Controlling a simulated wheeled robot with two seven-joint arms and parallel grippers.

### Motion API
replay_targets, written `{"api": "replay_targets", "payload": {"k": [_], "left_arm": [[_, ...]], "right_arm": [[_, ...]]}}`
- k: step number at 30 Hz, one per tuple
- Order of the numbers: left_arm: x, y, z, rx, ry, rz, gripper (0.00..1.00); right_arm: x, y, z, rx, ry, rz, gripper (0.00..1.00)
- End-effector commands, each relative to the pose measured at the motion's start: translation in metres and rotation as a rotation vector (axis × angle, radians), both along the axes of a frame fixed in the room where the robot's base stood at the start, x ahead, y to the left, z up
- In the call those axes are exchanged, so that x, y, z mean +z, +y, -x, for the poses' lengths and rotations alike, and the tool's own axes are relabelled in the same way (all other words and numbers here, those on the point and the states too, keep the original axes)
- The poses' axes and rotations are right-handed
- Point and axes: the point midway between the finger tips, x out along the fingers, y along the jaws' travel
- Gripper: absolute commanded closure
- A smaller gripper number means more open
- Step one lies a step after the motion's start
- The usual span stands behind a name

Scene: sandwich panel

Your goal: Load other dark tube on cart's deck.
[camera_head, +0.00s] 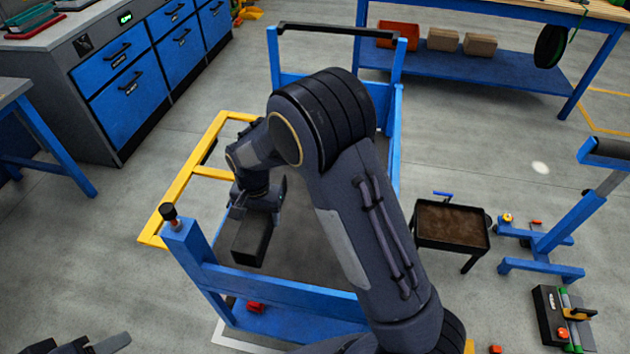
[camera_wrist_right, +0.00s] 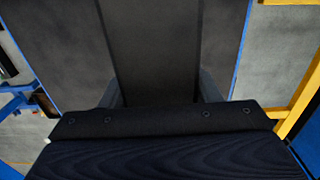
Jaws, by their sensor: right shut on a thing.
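A dark, square-sided tube (camera_head: 249,243) is in my right gripper (camera_head: 254,205), over the left part of the cart's grey deck (camera_head: 300,235). In the right wrist view the tube (camera_wrist_right: 150,45) runs away from the shut jaws (camera_wrist_right: 160,92), with one finger on each side. Whether the tube touches the deck or hangs just above it, I cannot tell. The blue cart (camera_head: 290,287) is partly hidden by my right arm. No second dark tube can be made out. Part of my left gripper (camera_head: 95,346) shows at the bottom left edge; its jaws are unclear.
A yellow frame (camera_head: 176,193) stands along the cart's left side. Blue drawer cabinets (camera_head: 125,90) are at the upper left, and a blue workbench (camera_head: 500,78) is at the back. A black tray stand (camera_head: 452,225) and a blue stand (camera_head: 548,240) are on the right.

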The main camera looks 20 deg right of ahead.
Motion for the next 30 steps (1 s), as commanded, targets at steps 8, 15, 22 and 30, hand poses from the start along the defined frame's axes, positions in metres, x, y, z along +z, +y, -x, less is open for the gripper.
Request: {"api": "replay_targets", "payload": {"k": [8, 15, 22, 30], "left_arm": [[0.002, 0.0, 0.0, 0.0, 0.0, 0.0, 0.51], [0.006, 0.0, 0.0, 0.0, 0.0, 0.0, 0.51], [0.007, 0.0, 0.0, 0.0, 0.0, 0.0, 0.51], [0.007, 0.0, 0.0, 0.0, 0.0, 0.0, 0.51]], "right_arm": [[-0.01, -0.027, 0.001, -0.006, -0.001, -0.001, 1.0], [-0.033, -0.079, 0.002, -0.006, 0.001, -0.001, 1.0], [-0.068, -0.114, 0.004, -0.003, 0.001, 0.0, 1.0], [-0.089, -0.131, 0.003, 0.0, -0.003, 0.0, 1.0]]}}
